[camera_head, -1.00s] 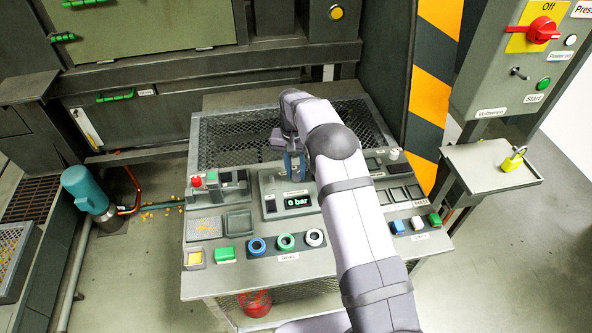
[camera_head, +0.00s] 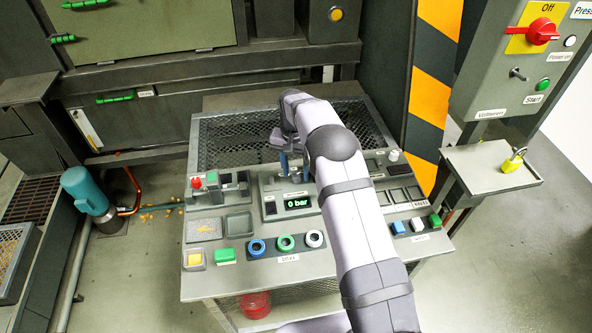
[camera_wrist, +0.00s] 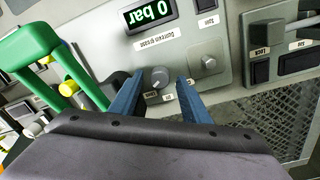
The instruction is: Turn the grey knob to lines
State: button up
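The grey knob (camera_wrist: 160,78) is round, on the light grey panel (camera_wrist: 222,84), with small labels beside it that are too small to read surely. My gripper (camera_wrist: 160,80) is open, with one blue finger on each side of the knob in the wrist view; whether either touches it I cannot tell. In the head view my gripper (camera_head: 295,163) is over the middle of the console, and the knob is hard to make out between its fingers.
A second grey control (camera_wrist: 208,64) sits close by the right finger. A display (camera_head: 297,203) reads 0 bar. A green handle-like part (camera_wrist: 60,62) rises at the left of the wrist view. Buttons and blue, green and white rings (camera_head: 286,242) line the console's front.

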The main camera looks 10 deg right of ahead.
aim_at(295, 174)
jog(key=shift+a+r+b, duration=0.15)
jog(key=shift+r+b, duration=0.65)
jog(key=shift+r, duration=2.85)
jog(key=s+d+r+n+t+p, duration=0.1)
jog(key=s+r+n+p, duration=0.2)
jog(key=s+r, duration=0.45)
jog(key=s+f+n, duration=0.1)
jog(key=s+f, duration=0.1)
jog(key=s, duration=1.1)
jog(key=s+d+f+n, duration=0.1)
jog(key=s+f, duration=0.1)
jog(key=s, duration=1.1)
jog(key=shift+s+d+g, duration=0.3)
jog(key=shift+g, duration=0.1)
